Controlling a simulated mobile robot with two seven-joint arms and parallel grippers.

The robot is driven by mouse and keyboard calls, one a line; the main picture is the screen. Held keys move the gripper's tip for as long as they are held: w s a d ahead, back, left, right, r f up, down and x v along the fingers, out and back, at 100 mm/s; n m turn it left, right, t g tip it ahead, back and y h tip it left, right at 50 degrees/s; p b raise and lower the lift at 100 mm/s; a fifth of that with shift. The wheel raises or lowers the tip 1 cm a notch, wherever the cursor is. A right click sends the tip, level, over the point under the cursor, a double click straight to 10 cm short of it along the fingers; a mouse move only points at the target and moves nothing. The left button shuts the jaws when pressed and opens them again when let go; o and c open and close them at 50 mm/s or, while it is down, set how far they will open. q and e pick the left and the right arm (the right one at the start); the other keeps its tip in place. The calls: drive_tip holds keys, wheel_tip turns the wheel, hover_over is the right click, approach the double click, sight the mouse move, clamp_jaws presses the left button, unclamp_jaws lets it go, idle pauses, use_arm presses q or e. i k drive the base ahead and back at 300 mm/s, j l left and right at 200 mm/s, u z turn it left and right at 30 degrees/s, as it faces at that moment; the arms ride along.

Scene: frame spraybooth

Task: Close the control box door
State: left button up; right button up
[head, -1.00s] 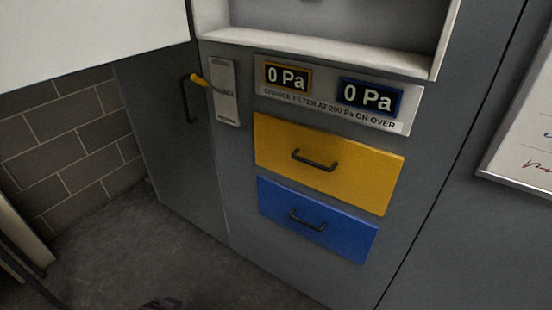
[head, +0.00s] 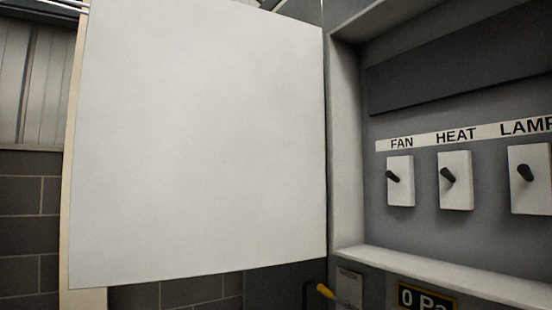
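The control box door (head: 200,150) is a large plain white panel that stands open, swung out to the left of the box. Its right edge meets the left side of the control box (head: 347,150). Inside the open box are white switches labelled FAN (head: 401,181), HEAT (head: 456,181) and LAMP (head: 529,179), each with a black lever. The LAMP switch is cut off by the right picture edge. No handle shows on the door face. Neither of my grippers is in view.
Below the box are a yellow-tipped lever (head: 325,291) and part of a pressure display (head: 427,299). A dark block wall (head: 25,220) stands behind the door at the left. A pale upright edge (head: 83,298) shows under the door's left end.

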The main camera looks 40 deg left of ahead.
sight(199, 144)
drive_tip(key=j+z, duration=0.2)
drive_tip(key=j, duration=1.1)
drive_tip(key=j+z, duration=0.15)
drive_tip(key=j, duration=0.3)
drive_tip(key=k+j+z, duration=0.15)
drive_tip(key=j, duration=0.25)
drive_tip(key=j+z, duration=0.15)
drive_tip(key=j, duration=0.25)
drive_tip(key=k+j+z, duration=0.15)
drive_tip(key=j, duration=0.25)
drive_tip(key=k+j+z, duration=0.15)
drive_tip(key=j, duration=0.25)
drive_tip(key=k+j+z, duration=0.15)
drive_tip(key=j, duration=0.25)
